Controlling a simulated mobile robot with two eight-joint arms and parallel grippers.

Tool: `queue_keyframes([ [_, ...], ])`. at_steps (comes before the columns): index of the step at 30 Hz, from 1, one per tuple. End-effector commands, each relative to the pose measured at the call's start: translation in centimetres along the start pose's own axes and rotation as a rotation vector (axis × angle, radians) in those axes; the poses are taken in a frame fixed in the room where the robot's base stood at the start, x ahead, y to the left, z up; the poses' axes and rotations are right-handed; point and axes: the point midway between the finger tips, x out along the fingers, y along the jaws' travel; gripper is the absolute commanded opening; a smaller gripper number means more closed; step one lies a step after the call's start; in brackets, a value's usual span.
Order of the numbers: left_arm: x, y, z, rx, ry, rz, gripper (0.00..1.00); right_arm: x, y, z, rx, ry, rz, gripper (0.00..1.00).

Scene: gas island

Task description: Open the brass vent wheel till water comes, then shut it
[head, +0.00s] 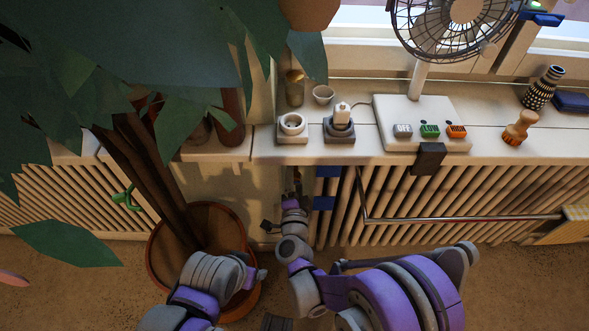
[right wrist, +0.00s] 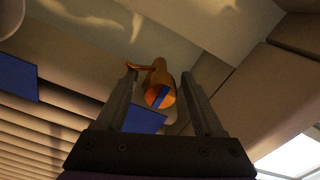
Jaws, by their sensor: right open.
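The brass vent wheel (right wrist: 160,92) shows in the right wrist view as a small orange-brass fitting with a side lever or spout and a blue mark on its face. My right gripper (right wrist: 160,76) is open, one dark finger on each side of the fitting; I cannot tell whether either finger touches it. No water shows at the fitting. In the head view my right gripper (head: 294,188) is small and dark at the left end of the ribbed radiator (head: 400,195), and the wheel cannot be made out there.
A potted plant (head: 205,235) with broad leaves fills the left. The shelf (head: 350,150) above the radiator holds a fan (head: 440,30), cups, sockets and a switch box (head: 415,112). A metal rail (head: 460,218) runs along the radiator front. Blue pieces (right wrist: 140,118) sit near the fitting.

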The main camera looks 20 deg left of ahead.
Motion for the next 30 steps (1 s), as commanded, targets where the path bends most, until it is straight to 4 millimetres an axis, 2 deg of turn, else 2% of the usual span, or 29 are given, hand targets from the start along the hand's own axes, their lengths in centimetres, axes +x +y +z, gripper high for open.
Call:
queue_keyframes([
  [6,-0.4,0.0,-0.1,0.0,0.001,0.0,0.69,-4.6,-0.1,0.0,-0.001,-0.002,-0.001,0.69],
  [12,-0.5,0.0,-0.1,0.0,0.002,0.0,0.69,-7.7,-0.1,0.0,-0.001,-0.001,-0.001,0.69],
  [18,-0.5,0.0,-0.1,0.0,0.002,0.0,0.69,-8.9,-0.1,0.0,-0.001,-0.001,-0.001,0.69],
  [30,-0.5,0.0,-0.1,0.0,0.002,0.0,0.69,-8.9,-0.1,0.0,-0.001,0.0,0.0,0.69],
])
